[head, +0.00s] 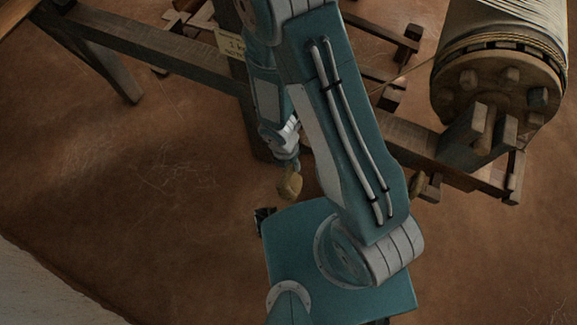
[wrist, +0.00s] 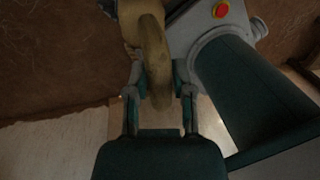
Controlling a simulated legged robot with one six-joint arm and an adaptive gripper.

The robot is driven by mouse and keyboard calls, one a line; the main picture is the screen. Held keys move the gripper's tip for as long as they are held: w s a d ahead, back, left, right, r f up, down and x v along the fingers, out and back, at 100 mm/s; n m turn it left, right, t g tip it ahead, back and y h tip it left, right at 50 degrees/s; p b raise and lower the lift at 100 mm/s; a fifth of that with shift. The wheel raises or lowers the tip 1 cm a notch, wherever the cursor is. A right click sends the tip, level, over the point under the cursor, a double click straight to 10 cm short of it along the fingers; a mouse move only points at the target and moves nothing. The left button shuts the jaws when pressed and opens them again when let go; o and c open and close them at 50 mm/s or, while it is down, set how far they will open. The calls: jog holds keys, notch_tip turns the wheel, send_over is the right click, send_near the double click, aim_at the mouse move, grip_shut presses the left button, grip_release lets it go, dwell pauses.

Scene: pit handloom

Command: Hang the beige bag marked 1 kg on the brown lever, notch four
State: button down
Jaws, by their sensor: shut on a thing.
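A beige bag (head: 290,185) hangs from my gripper (head: 287,163) over the brown floor, left of my upper arm link in the head view. In the wrist view my gripper (wrist: 159,92) is shut on the bag's thick tan loop (wrist: 156,60), which stands between the two fingers. The bag's body (wrist: 129,22) shows partly behind the loop. No mark can be read on it. Several brown wooden bars show on the loom, but I cannot tell which is the lever, and no notches can be made out. My arm hides part of the loom.
A wooden loom beam (head: 150,44) runs across the upper left to a dark post with a paper label (head: 231,42). A large wound roller (head: 500,90) stands at the right. A small tan object (head: 417,184) shows below the lower right frame. The floor (head: 130,170) at left is clear.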

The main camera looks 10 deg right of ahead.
jog(key=shift+w+d, duration=0.65)
jog(key=shift+d, duration=0.1)
jog(key=shift+w+d+f, duration=0.1)
jog(key=shift+w+d, duration=1.05)
jog(key=shift+w, duration=0.45)
jog(key=shift+w+d+f, duration=0.15)
jog(key=shift+w+d, duration=0.95)
jog(key=shift+w, duration=0.55)
jog(key=shift+w+d+f, duration=0.1)
jog(key=shift+w+d, duration=1.05)
jog(key=shift+w, duration=0.45)
jog(key=shift+a+x, duration=0.2)
jog(key=shift+x, duration=0.95)
jog(key=shift+f, duration=0.35)
jog(key=shift+c, duration=2)
grip_release()
jog(key=shift+w, duration=0.1)
